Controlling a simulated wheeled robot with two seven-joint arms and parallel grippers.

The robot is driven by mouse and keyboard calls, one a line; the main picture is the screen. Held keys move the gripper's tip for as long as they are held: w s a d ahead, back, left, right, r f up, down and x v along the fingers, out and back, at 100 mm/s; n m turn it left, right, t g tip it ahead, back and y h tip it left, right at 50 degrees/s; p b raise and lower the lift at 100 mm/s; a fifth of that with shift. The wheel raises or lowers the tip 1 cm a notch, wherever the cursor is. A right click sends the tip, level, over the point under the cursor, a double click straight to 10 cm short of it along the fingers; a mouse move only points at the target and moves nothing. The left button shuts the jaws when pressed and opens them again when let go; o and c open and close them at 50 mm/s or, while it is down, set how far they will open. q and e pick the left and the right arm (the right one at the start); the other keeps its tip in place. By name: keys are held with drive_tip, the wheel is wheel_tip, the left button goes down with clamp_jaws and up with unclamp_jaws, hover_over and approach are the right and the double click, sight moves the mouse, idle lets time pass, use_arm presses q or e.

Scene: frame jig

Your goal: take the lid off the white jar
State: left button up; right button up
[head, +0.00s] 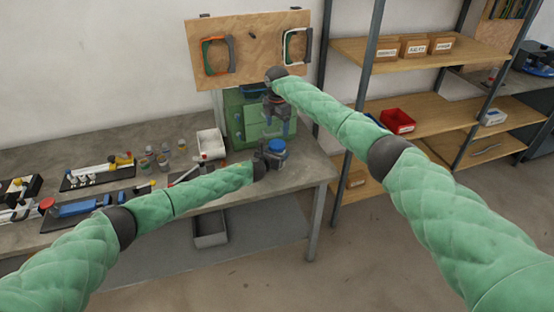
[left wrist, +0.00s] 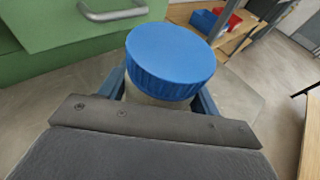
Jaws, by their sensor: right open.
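The white jar shows in the left wrist view as a pale body (left wrist: 155,98) under a wide, ribbed blue lid (left wrist: 170,55). The lid is on the jar. In the head view the blue lid (head: 276,146) shows near the right end of the bench. My left gripper (head: 272,158) is shut around the jar body below the lid, one blue finger on each side. Most of the jar body is hidden by the gripper. I cannot tell whether the jar touches the bench. My right gripper (head: 278,131) is open and empty, pointing down just above the lid.
A green drawer cabinet (head: 236,118) stands close behind the grippers. A white bin (head: 211,144), small jars (head: 163,160) and tools lie to the left on the bench (head: 75,140). A tool board (head: 256,50) hangs behind. Shelves with a red bin (head: 397,121) stand right.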

sight(277, 143)
use_arm(q)
clamp_jaws()
use_arm(e)
drive_tip(key=shift+f, duration=4)
